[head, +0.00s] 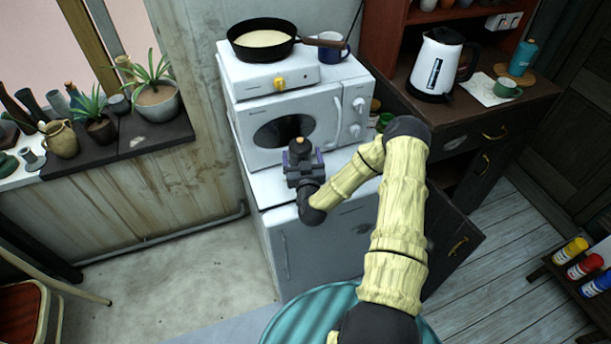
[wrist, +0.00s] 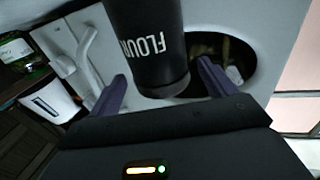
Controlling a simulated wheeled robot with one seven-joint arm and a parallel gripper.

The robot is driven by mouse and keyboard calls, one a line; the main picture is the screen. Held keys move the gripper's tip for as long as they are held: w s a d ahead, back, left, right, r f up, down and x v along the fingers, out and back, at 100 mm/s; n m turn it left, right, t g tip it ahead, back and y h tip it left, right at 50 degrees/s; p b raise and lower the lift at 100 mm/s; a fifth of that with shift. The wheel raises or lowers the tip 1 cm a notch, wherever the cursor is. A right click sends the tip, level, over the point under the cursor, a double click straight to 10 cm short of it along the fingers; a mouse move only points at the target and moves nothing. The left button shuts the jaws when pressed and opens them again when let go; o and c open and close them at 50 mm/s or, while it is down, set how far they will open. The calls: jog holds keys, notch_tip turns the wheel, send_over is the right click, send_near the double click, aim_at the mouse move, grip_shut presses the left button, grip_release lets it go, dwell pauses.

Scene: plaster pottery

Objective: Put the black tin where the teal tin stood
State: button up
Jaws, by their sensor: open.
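The black tin (wrist: 146,35), lettered "FLOUR", shows in the wrist view between the two spread fingers of my gripper (wrist: 163,85). Gaps show on both sides of it, more clearly on the left. In the head view my gripper (head: 303,168) is in front of the white microwave. The dark tin (head: 299,152) shows just above it with a pale knob on top, and its lower part is hidden. A teal container (head: 522,57) stands on a round wooden board at the far right; I cannot tell whether this is the teal tin.
The microwave (head: 345,100) carries a hotplate with a frying pan (head: 262,40) and a blue mug (head: 331,47). A kettle (head: 436,65) and green cup (head: 506,87) stand on the dark cabinet. Potted plants (head: 157,101) line the left sill.

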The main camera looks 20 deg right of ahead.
jog(key=s+a+b, duration=0.1)
jog(key=s+b, duration=0.1)
jog(key=s, duration=0.7)
jog(key=shift+a, duration=0.4)
jog(key=a+r+n+g+y, duration=0.2)
jog(key=a+n+g+y, duration=0.4)
jog(key=a+g, duration=0.1)
jog(key=s+r+m+g+h, duration=0.1)
jog(key=s+r+g, duration=0.3)
jog(key=s, duration=0.5)
jog(key=s+d+r+m+g+h, duration=0.1)
jog(key=s+r+m+g, duration=0.1)
jog(key=s+r+g, duration=0.2)
jog(key=s+r, duration=0.3)
jog(key=s, duration=0.2)
jog(key=shift+s+d+r+m+h, duration=0.25)
jog(key=shift+s+m+h, duration=0.05)
jog(key=shift+m, duration=0.1)
